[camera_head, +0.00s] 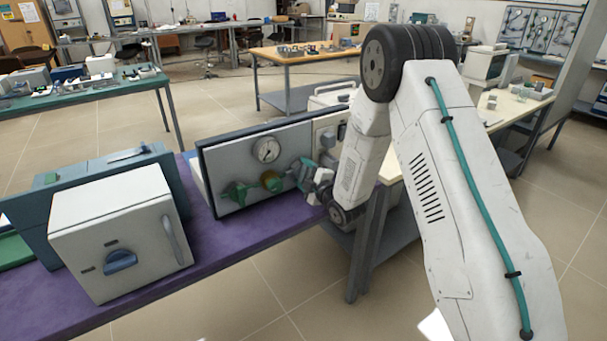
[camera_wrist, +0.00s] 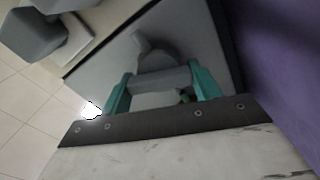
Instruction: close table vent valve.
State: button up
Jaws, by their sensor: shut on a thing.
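A grey panel (camera_head: 225,165) with a round pressure gauge (camera_head: 266,149) stands upright on the purple bench. A green valve (camera_head: 240,191) and a brass-coloured fitting (camera_head: 271,181) sit low on its face. My gripper (camera_head: 304,172) is at the right part of this face. In the wrist view, its teal fingers (camera_wrist: 161,88) stand on both sides of a grey valve handle (camera_wrist: 160,78) and are shut on it. A small lever-like tip sticks up beyond the handle. In the head view, my gripper and wrist largely hide this handle. Which valve is the table vent valve is not readable.
A white box furnace (camera_head: 120,235) with a blue knob stands at the left of the purple bench (camera_head: 225,240). A grey unit (camera_head: 328,130) adjoins the panel on the right, close to my arm. Open floor (camera_head: 285,285) lies in front of the bench.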

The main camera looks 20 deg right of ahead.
jog(key=shift+f+n, duration=0.1)
jog(key=shift+n, duration=1.8)
jog(key=o, duration=1)
jog(key=v, duration=0.7)
jog(key=shift+s, duration=0.4)
jog(key=shift+d, duration=0.1)
